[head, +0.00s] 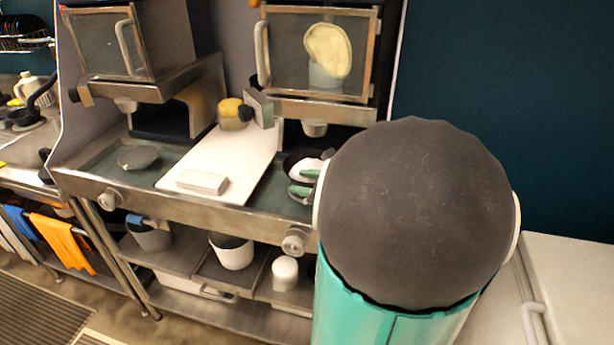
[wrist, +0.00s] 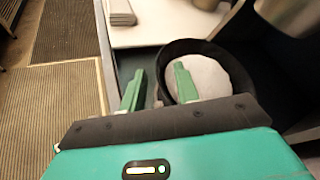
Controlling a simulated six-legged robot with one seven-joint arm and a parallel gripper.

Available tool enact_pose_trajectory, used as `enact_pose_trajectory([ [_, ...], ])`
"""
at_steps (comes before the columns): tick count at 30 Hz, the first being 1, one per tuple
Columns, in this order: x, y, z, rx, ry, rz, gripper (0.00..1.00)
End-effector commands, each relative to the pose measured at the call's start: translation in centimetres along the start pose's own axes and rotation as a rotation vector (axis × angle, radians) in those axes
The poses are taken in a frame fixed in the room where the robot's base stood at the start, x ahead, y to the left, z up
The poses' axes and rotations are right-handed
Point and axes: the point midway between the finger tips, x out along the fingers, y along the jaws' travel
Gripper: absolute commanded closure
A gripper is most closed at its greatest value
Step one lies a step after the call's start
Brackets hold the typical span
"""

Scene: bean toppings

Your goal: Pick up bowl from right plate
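The bowl (wrist: 239,70) is dark-rimmed with a pale white inside, and stands at the right end of the counter. I cannot tell whether the white is its inner surface or contents. In the head view the bowl (head: 292,161) is partly hidden by my arm. My gripper (wrist: 159,70) is open, with green fingers apart. The right finger reaches over the white inside and the left finger is outside, so the near-left rim lies between them. I cannot tell whether they touch it. The gripper also shows in the head view (head: 304,182). The right plate under the bowl is hidden.
A grey round plate (head: 138,157) lies on the left of the counter. A white board (head: 222,160) with a pale block (head: 202,181) lies between. Two dispensers hang above, the right one (head: 318,55) over the bowl area. Pots stand on the lower shelf (head: 180,257).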

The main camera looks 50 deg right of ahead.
Motion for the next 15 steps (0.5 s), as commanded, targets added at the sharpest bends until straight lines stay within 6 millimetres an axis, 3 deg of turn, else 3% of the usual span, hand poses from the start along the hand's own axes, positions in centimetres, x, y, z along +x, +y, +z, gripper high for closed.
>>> enact_pose_trajectory([
  [4,1.7,-0.1,-0.1,0.0,0.0,-0.001,0.69],
  [11,1.9,-0.1,0.0,-0.001,0.0,-0.001,0.69],
  [15,1.9,-0.1,0.0,-0.001,0.0,-0.001,0.92],
])
